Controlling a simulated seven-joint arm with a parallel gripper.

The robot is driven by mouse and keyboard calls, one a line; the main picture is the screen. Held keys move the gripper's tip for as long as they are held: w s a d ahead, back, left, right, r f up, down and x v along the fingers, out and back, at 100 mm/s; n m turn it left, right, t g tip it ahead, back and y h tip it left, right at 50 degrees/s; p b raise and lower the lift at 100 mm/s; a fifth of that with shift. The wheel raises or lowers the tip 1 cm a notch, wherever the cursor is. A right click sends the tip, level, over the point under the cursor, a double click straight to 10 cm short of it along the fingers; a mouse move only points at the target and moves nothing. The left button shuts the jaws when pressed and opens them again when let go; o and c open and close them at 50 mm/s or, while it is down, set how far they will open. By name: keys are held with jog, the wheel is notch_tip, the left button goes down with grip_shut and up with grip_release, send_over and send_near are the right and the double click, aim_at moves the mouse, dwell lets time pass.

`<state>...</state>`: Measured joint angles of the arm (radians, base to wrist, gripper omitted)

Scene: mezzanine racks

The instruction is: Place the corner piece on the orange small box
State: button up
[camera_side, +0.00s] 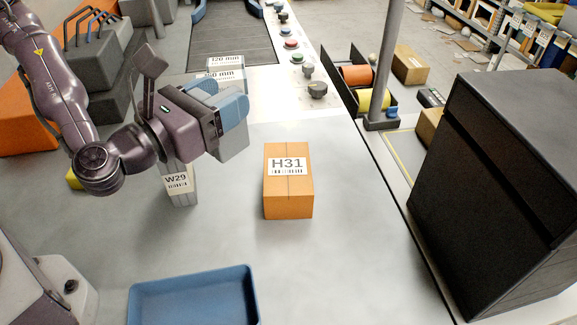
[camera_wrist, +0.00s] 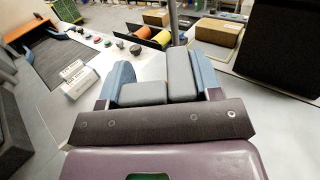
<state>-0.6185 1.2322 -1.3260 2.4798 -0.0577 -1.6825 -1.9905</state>
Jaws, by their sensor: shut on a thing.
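My gripper (camera_side: 232,108), with blue fingers, is to the upper left of the box in the side view, raised above the table. It is shut on the grey corner piece (camera_side: 234,144). In the wrist view the corner piece (camera_wrist: 182,76) sits between the blue fingers, one arm standing taller than the other. The fingers partly hide the piece in the side view.
A pale box labelled W29 (camera_side: 181,194) stands below my wrist. A blue tray (camera_side: 195,283) lies at the front. Blocks marked in mm (camera_side: 226,66) are at the back. A post (camera_side: 384,75) and a large black case (camera_side: 490,190) stand right. The table around the orange box is clear.

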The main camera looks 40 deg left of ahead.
jog(key=shift+w+d+f+n+y, duration=0.25)
jog(key=shift+w+d+f+y, duration=0.15)
jog(key=shift+w+f, duration=1.75)
jog(key=shift+w+d+f+n+y, duration=0.2)
jog(key=shift+w+d+f+y, duration=0.2)
jog(key=shift+w+f, duration=1.75)
jog(key=shift+w+d+f+n+y, duration=0.3)
jog(key=shift+w+d+f, duration=0.15)
jog(key=shift+w+f, duration=1.7)
jog(key=shift+f, duration=0.2)
jog(key=o, duration=0.9)
